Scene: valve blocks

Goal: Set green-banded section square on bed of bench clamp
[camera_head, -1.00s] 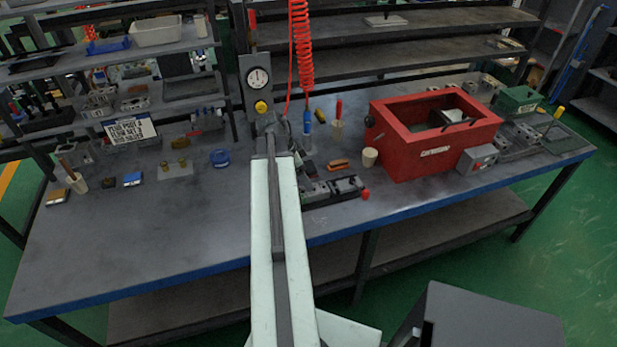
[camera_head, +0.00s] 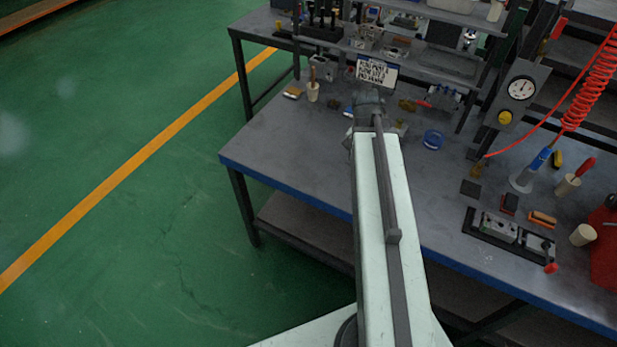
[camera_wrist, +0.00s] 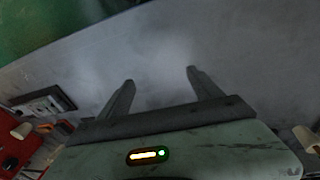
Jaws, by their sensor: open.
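The bench clamp (camera_head: 508,238) lies near the front edge of the bench at the right of the head view. It is a dark rail with grey blocks on it and a red knob at its right end. A dark framed part that looks like the clamp (camera_wrist: 42,106) also shows at the left of the wrist view. I cannot pick out a green band on any section. My gripper (camera_wrist: 160,77) is open and empty, its two fingers apart over bare grey bench top. In the head view my arm's end (camera_head: 369,108) is over the left part of the bench, away from the clamp.
A blue ring-shaped dish (camera_head: 432,139), an orange brush (camera_head: 542,218) and a cream cup (camera_head: 583,235) stand on the bench. A white sign (camera_head: 377,71) and shelves are behind my arm's end. A red coiled hose (camera_head: 590,85) hangs at right. Bench space left of the clamp is clear.

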